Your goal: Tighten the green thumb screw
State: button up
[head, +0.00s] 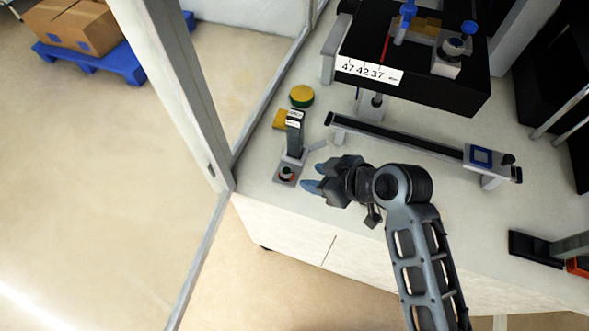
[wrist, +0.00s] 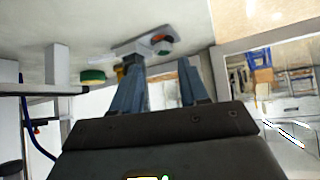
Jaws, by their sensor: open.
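A small grey fixture (head: 285,180) stands near the left front corner of the bench, with a small dark knob (head: 287,171) showing a red-orange patch. In the wrist view, the fixture (wrist: 132,47) carries a round part with red-orange and green (wrist: 163,46), which may be the green thumb screw. Its exact shape is too small to tell. My gripper (head: 314,177) is open and empty, just right of the fixture, with its blue fingers pointing at it. In the wrist view the gripper's fingers (wrist: 160,72) are apart, with the red-and-green part beyond the gap.
A long dark rail (head: 395,138) and a black machine (head: 430,85) lie behind and to the right. A pale frame post (head: 190,90) rises left of the bench.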

aim_at(288, 172)
jog(key=shift+w+a+r, duration=0.25)
jog(key=shift+w+a, duration=0.15)
jog(key=shift+a, duration=0.15)
jog(key=x, duration=0.7)
jog(key=shift+a+f, duration=0.2)
jog(key=c, duration=0.8)
